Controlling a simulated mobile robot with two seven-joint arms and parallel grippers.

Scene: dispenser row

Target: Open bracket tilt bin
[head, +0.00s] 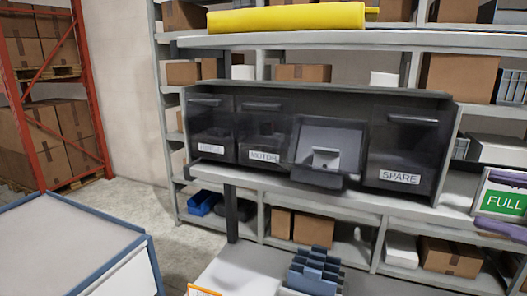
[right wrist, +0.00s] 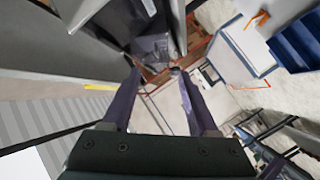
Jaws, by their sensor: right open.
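A row of dark, see-through tilt bins stands in a grey housing (head: 330,88) in the head view. The third bin (head: 317,178) from the left is tilted forward and open, with a small light grey part (head: 325,157) showing at its mouth. I cannot read a label on it. The motor bin (head: 263,140), the spare bin (head: 400,160) and the leftmost bin (head: 210,125) look shut. My right gripper (head: 482,201) is at the right edge, its purple fingers apart, clear of the open bin. In the right wrist view its fingers (right wrist: 157,72) are spread and empty.
A green FULL sign (head: 503,202) stands at the right, by my right fingers. Below the bins are a blue-grey divided rack (head: 316,272) and a blue bin (head: 203,203). A yellow roll (head: 286,18) lies above. A blue-edged table (head: 65,245) is at the left.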

